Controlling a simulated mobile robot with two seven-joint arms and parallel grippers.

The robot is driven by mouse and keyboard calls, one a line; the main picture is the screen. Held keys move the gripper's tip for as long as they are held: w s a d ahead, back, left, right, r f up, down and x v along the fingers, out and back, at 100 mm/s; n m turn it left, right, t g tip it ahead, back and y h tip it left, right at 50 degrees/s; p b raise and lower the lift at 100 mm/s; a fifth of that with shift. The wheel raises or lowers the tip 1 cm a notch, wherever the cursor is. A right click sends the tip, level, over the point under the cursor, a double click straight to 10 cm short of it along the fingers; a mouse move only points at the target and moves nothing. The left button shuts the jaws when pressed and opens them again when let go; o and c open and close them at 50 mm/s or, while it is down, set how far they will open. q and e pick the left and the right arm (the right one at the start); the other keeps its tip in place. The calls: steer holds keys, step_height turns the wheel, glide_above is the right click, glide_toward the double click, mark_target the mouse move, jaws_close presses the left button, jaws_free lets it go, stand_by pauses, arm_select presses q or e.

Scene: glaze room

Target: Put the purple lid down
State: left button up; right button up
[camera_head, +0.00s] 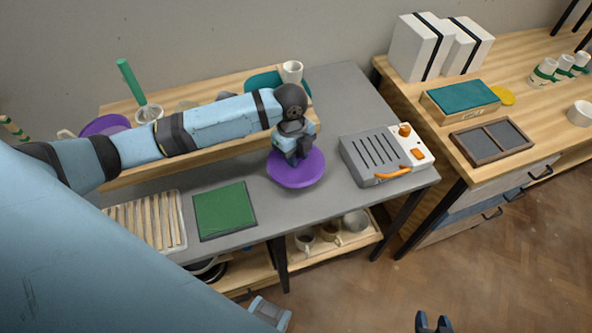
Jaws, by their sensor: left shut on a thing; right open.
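The purple lid (297,178) is a round disc over the grey table, left of the grey box with slots. My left gripper (296,159) comes down from above and is shut on the lid near its middle; the fingertips are mostly hidden by the gripper itself. The lid looks roughly level and low over the table, but I cannot tell whether it touches the surface. My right gripper (433,322) is open and empty at the bottom edge, over the floor and partly cut off.
The grey table (345,90) has a green mat (225,210), a slatted rack (145,224) and the slotted box (385,155) with an orange handle. A wooden shelf behind holds a white cup (292,72) and another purple round item (104,125). Mugs stand below.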

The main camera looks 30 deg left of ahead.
mark_target(296, 171)
arm_select(q)
step_height(296, 171, down, 4)
steer(key=shift+r, duration=0.2)
step_height(296, 171, down, 3)
steer(key=shift+f, duration=0.2)
steer(key=shift+f, duration=0.1)
steer(key=o, duration=0.9)
steer(key=r, duration=0.4)
steer(key=a+r, duration=0.1)
steer(key=r, duration=0.7)
steer(key=shift+w+a, duration=0.15)
steer(key=shift+w, duration=0.1)
